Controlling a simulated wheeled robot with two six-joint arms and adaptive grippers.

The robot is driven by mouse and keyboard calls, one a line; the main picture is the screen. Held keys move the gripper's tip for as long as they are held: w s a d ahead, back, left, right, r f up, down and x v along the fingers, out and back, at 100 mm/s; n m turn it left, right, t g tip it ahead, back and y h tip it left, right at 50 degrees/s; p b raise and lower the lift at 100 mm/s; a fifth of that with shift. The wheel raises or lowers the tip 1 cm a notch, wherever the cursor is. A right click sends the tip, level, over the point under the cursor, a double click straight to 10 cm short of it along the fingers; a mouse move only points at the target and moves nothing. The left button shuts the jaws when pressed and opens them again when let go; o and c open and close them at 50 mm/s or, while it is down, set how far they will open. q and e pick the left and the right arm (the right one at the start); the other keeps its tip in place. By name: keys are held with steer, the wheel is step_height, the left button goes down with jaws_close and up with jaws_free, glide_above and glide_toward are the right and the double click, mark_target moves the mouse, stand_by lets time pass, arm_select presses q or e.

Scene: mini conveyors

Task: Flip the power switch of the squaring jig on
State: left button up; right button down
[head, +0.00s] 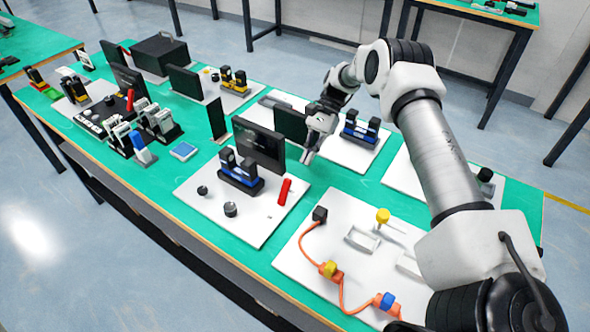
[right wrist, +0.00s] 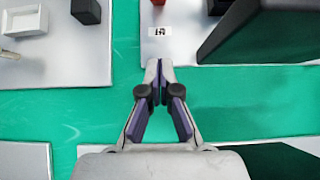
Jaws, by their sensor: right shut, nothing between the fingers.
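No part is readable as the squaring jig by name. The nearest candidate is a white board (head: 217,215) with a dark upright panel (head: 259,149), a blue-and-black unit (head: 240,171), two black knobs and a red lever-like part (head: 285,191). My right gripper (head: 308,157) is shut and empty, behind this board's right side. My left gripper is out of view.
A white board (head: 300,279) at the front holds an orange cable, a black block (head: 319,214) and white trays (head: 362,239). Another board with a blue-and-black unit (head: 360,131) stands behind the gripper. The dark panel (right wrist: 255,30) rises close right of the fingers. Green mat separates the boards.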

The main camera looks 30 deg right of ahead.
mark_target(285, 192)
steer(key=p+x, duration=0.1)
steer(key=x, duration=0.2)
steer(key=shift+s+a+f, duration=0.15)
steer(key=shift+s+a, duration=0.1)
steer(key=shift+a, duration=0.15)
steer(key=a+p, duration=0.1)
steer(key=s+a+r+p, duration=0.1)
steer(key=a, duration=0.1)
steer(key=shift+r, duration=0.15)
steer(key=shift+s+a+r, duration=0.1)
steer(key=shift+s+a, duration=0.1)
steer(key=shift+a, duration=0.05)
steer(key=shift+w, duration=0.1)
steer(key=shift+w, duration=0.1)
